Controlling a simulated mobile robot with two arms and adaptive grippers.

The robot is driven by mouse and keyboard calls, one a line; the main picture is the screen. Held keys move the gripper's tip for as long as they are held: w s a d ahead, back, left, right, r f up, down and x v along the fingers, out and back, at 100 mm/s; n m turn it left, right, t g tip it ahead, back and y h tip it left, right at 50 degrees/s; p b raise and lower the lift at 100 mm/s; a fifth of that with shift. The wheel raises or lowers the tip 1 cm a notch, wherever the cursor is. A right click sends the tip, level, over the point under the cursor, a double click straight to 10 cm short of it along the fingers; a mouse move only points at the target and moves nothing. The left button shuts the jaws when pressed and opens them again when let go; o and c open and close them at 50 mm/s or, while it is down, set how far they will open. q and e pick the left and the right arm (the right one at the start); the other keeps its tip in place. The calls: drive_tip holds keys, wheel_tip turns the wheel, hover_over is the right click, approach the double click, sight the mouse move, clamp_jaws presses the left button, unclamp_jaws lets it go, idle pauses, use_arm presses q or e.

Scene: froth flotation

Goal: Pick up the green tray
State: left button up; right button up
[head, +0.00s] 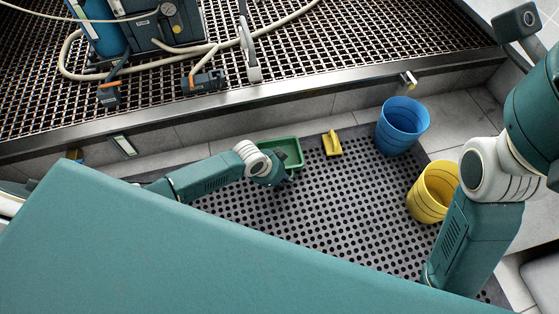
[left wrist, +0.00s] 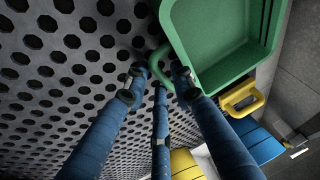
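The green tray (head: 290,151) lies on the perforated dark mat, beside the yellow object. My left gripper (head: 279,180) is at the tray's near edge in the head view and partly covers it. In the left wrist view the tray (left wrist: 212,35) fills the top right and has a green loop handle (left wrist: 156,58). The blue fingers of my left gripper (left wrist: 157,82) are spread apart, with their tips close around the handle. I cannot tell whether they touch it. My right arm comes down at the right of the head view; its gripper is hidden behind my body.
A yellow handled object (head: 331,143) lies right of the tray. A blue bucket (head: 402,126) and a yellow bucket (head: 433,191) stand farther right. A raised metal grating (head: 330,40) with equipment runs along the back. The mat (head: 340,215) between my body and the buckets is clear.

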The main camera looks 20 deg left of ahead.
use_arm(q)
clamp_jaws()
drive_tip(key=shift+r, duration=0.1)
